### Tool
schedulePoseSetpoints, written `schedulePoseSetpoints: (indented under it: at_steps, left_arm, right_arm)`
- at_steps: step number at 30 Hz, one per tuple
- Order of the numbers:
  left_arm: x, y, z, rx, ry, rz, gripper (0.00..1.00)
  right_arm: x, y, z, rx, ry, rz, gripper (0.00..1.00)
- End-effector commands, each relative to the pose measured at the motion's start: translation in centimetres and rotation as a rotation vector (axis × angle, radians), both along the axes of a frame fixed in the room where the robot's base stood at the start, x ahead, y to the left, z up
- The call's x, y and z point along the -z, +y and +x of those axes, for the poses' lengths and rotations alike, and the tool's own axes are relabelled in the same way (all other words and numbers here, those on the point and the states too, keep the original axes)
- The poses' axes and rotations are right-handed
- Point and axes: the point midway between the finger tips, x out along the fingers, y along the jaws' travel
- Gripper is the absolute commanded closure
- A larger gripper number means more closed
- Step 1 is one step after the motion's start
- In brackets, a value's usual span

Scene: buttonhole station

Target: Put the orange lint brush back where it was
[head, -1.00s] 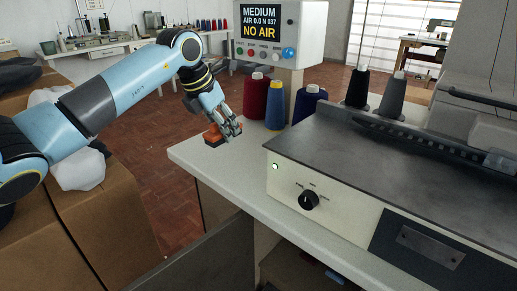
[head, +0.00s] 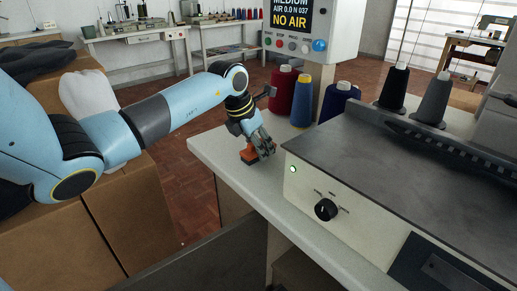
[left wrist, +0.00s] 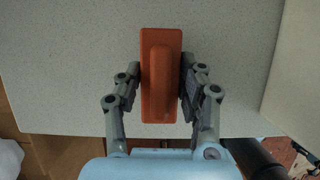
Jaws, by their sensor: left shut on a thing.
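The orange lint brush (head: 249,154) is at the left end of the pale worktop (head: 217,148), beside the machine. It also shows in the left wrist view (left wrist: 161,75), lying lengthwise between the fingers with the speckled worktop behind it. My left gripper (head: 262,152) is shut on the brush, one finger on each side of it. The brush is at or just above the worktop; I cannot tell whether it touches. In the left wrist view the left gripper (left wrist: 161,92) is near the worktop's edge. My right gripper is not in view.
The machine's cream body (head: 306,184) with a dark top stands to the right of the brush. Red (head: 281,92), blue (head: 301,102) and navy (head: 337,101) thread cones stand behind the gripper. A control box (head: 296,28) rises above them. Cardboard boxes (head: 130,215) stand at the left.

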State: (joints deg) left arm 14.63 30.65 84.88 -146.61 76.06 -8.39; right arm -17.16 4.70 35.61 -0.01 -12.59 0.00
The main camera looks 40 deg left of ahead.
Motion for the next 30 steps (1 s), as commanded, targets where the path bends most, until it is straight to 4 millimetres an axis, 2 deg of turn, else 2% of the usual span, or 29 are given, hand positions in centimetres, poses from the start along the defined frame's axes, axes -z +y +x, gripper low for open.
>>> schedulePoseSetpoints:
  at_steps: [2, 11, 12, 17, 25, 30]
  left_arm:
    - [0.6, 0.0, 0.0, 0.001, -0.001, 0.000, 0.92]
    - [0.9, 0.0, 0.0, 0.001, -0.001, 0.001, 0.92]
    - [1.0, 0.0, 0.0, 0.001, -0.001, 0.001, 0.61]
    - [0.8, 0.0, 0.0, 0.001, -0.001, 0.001, 0.40]
    - [0.8, 0.0, 0.0, 0.001, -0.001, 0.001, 0.39]
    - [-0.7, 0.2, -0.5, 0.002, -0.002, 0.004, 0.39]
  right_arm:
    - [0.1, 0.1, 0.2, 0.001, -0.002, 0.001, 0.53]
    - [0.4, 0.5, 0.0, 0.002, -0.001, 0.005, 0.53]
    - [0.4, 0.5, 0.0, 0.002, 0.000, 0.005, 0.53]
    - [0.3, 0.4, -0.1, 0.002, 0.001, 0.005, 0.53]
    - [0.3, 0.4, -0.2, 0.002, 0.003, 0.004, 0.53]
    - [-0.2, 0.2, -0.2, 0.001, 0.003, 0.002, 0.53]
